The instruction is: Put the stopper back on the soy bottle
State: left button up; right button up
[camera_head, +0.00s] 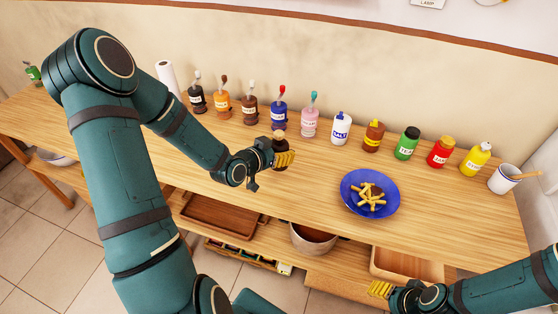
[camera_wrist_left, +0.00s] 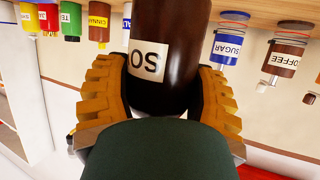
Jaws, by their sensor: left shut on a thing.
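The dark brown soy bottle (camera_head: 281,160) is upright over the middle of the table, held by my left gripper (camera_head: 284,158). In the left wrist view, the gripper's yellow fingers (camera_wrist_left: 162,90) press on both sides of the bottle (camera_wrist_left: 170,50). Its white label shows the letters "SO". A small tan-brown knob (camera_head: 279,134) shows at the bottle's top; I cannot tell if it is the stopper. No separate stopper can be made out. My right gripper (camera_head: 380,289) is low at the front right, away from the bottle, its finger opening unclear.
Several jars and bottles line the back, including a pink jar (camera_head: 310,121), salt (camera_head: 341,130) and a yellow bottle (camera_head: 475,160). A blue plate (camera_head: 350,183) of fries lies right of the held bottle. A white cup (camera_head: 503,180) stands far right. Bare tabletop lies front left.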

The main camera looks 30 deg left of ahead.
pick_arm(q)
notch_tip(320, 180, down, 4)
jog(key=shift+f+b, duration=0.1)
jog(key=shift+b, duration=0.25)
jog(key=o, duration=1.3)
jog(key=shift+f, duration=0.1)
